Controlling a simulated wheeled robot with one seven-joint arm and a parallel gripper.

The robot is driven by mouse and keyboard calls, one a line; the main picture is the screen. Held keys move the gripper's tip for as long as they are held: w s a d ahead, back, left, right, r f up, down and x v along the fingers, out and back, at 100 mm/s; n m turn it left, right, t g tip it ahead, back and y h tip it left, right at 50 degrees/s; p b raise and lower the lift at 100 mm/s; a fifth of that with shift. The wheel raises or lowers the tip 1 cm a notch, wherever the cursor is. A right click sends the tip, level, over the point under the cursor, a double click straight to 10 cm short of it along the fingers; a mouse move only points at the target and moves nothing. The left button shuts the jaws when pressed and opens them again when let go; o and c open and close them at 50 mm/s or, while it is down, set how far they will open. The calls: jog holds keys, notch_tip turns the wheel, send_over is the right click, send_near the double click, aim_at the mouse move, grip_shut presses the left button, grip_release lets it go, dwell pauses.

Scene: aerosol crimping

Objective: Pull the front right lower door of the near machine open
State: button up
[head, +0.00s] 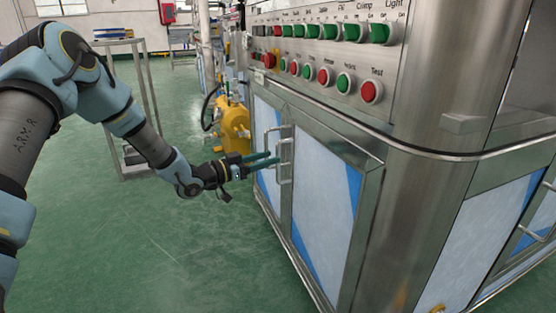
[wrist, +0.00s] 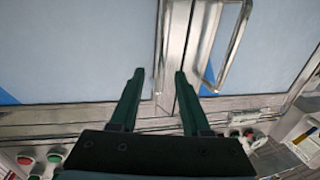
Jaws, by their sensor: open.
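The near machine's front right lower door (head: 325,205) is a pale panel with blue corners in a steel frame, and it looks closed. A steel handle (head: 286,162) stands at its left edge in the head view. My gripper (head: 274,159) is open, with its two green fingers reaching to the handle area. In the wrist view the open fingers (wrist: 158,75) point at the seam between the two doors. A slanting bar handle (wrist: 232,45) shows right of the fingers there. I cannot tell whether the fingers touch a handle.
The left lower door (head: 265,140) adjoins on the left. A control panel with green and red buttons (head: 372,92) is above, over a protruding steel rail (head: 440,155). A steel rack (head: 146,90) stands at the left. The green floor (head: 150,240) before the doors is clear.

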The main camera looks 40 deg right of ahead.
aim_at(278, 179)
jog(key=shift+s+d+b, duration=0.2)
jog(key=shift+d, duration=0.85)
jog(key=shift+s+d+b, duration=0.15)
jog(key=shift+d, duration=0.85)
jog(key=shift+c, duration=0.2)
grip_shut()
